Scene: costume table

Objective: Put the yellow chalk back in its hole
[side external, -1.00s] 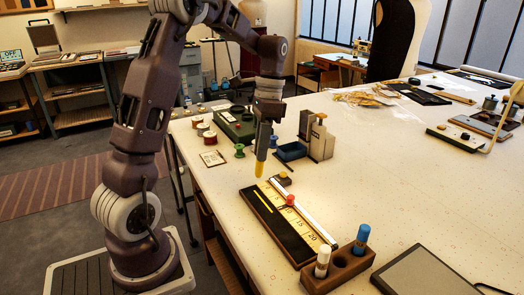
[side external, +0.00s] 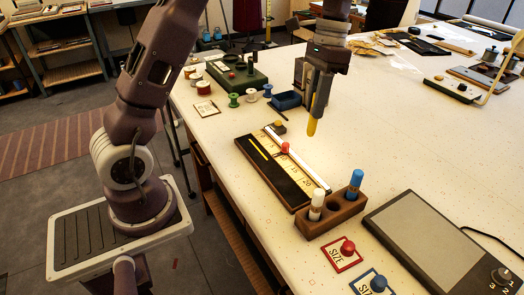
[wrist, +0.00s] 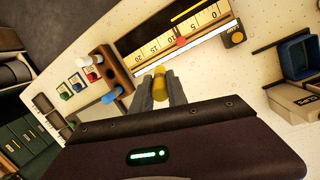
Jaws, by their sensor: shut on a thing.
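My gripper (side external: 317,104) is shut on the yellow chalk (side external: 311,128), which points down from the fingertips, roughly upright. It is held in the air above the table, behind the wooden block and apart from it. The chalk also shows between the fingers in the wrist view (wrist: 160,82). The brown wooden block (side external: 333,220) holds a white chalk (side external: 317,200) at its left end and a blue chalk (side external: 355,182) at its right end. An empty dark hole shows between them. The block also appears left of the fingers in the wrist view (wrist: 118,75).
A black measuring board (side external: 272,172) with a red slider (side external: 285,148) lies left of the block. A grey flat panel (side external: 425,235) lies to its right. Red (side external: 345,254) and blue (side external: 375,283) knobbed cards lie in front. Spools and a blue tray (side external: 286,101) stand behind.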

